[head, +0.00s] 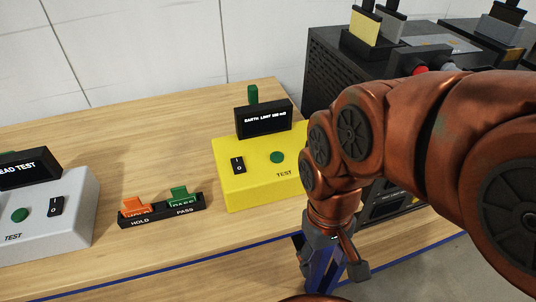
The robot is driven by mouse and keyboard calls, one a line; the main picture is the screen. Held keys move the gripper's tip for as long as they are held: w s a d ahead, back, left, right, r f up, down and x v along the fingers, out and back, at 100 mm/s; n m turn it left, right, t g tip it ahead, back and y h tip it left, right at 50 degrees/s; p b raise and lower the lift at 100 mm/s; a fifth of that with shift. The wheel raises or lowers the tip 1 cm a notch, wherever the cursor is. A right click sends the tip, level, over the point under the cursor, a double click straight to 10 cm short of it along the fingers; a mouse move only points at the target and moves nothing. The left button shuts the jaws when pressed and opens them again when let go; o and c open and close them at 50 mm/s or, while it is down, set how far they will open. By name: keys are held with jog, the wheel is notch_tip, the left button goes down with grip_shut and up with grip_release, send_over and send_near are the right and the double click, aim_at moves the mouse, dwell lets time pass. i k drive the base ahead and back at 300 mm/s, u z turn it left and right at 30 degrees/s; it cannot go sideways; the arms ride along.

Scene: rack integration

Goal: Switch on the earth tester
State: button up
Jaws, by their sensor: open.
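The earth tester is a yellow box (235,188) on the wooden table, right of the picture's middle. Its black display (263,119) reads "EARTH LIMIT" with a small value that is hard to read. A black rocker switch (238,165) is on the left of its top face, and a round green button (277,157) marked TEST is to the right. My gripper (335,280) points down near the table's front edge, in front and to the right of the tester, apart from it. It is open; its fingertips are partly cut off by the frame, and my arm hides the tester's right end.
A grey tester (75,205) with a "...EAD TEST" display stands at the left. A black tray (160,215) with orange HOLD and green PASS tags lies between the testers. A dark rack unit (330,60) stands behind my arm. Bare table lies behind the tray.

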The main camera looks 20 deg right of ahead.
aim_at(239, 166)
jog(key=z, duration=0.35)
jog(key=k, duration=0.65)
jog(key=u, duration=1.1)
jog(key=i, duration=0.5)
